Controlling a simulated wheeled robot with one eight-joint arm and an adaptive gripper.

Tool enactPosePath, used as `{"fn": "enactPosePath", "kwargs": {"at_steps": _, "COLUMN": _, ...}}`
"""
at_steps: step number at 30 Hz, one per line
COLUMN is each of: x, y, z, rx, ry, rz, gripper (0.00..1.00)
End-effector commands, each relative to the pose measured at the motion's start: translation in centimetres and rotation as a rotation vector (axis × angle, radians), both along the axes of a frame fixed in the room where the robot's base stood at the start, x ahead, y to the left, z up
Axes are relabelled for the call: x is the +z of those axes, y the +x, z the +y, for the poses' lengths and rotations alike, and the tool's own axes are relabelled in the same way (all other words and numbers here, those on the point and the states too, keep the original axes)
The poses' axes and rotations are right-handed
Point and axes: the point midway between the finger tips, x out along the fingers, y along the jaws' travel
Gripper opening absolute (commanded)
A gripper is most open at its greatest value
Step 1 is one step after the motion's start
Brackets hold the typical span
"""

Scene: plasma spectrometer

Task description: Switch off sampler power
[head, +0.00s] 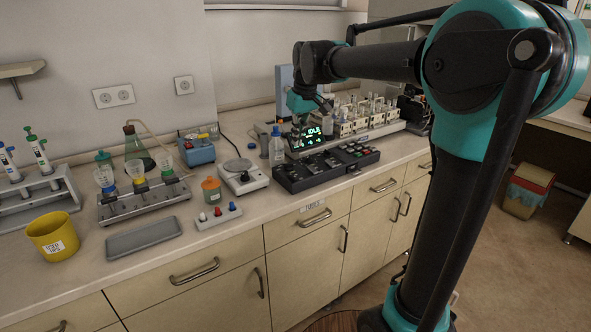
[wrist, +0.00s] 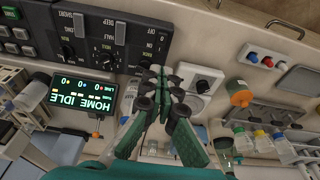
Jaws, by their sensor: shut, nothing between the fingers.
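The sampler (head: 372,122) stands at the back right of the bench, with racks of vials. Its lit display (head: 306,138) reads IDLE; in the wrist view the display (wrist: 92,94) reads HOME IDLE. A black control panel (head: 318,171) with switches and knobs lies in front of it; the wrist view shows this panel (wrist: 105,38) with START, DEEP and OFF labels. I cannot tell which control is the sampler power. My gripper (wrist: 165,76) is shut and empty, above the bench beside the panel; in the head view my gripper (head: 300,106) is partly hidden near the display.
A bottle with a blue cap (head: 276,146) stands left of the display. A white hotplate-like device (head: 243,177), an orange-lidded jar (head: 211,189) and a small box with coloured buttons (head: 217,215) stand further left. A grey tray (head: 144,237) lies near the front edge.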

Motion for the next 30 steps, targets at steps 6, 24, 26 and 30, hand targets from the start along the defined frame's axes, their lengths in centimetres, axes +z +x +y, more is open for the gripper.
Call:
{"fn": "enactPosePath", "kwargs": {"at_steps": 6, "x": -4.3, "y": 0.8, "z": 0.6, "rx": 0.000, "ry": 0.000, "rz": 0.000, "gripper": 0.00}}
{"fn": "enactPosePath", "kwargs": {"at_steps": 24, "x": -11.4, "y": 0.9, "z": 0.6, "rx": 0.000, "ry": 0.000, "rz": 0.000, "gripper": 0.00}}
{"fn": "enactPosePath", "kwargs": {"at_steps": 26, "x": -11.5, "y": 0.9, "z": 0.6, "rx": 0.000, "ry": 0.000, "rz": 0.000, "gripper": 0.00}}
{"fn": "enactPosePath", "kwargs": {"at_steps": 30, "x": -11.5, "y": 0.9, "z": 0.6, "rx": 0.000, "ry": 0.000, "rz": 0.000, "gripper": 0.00}}
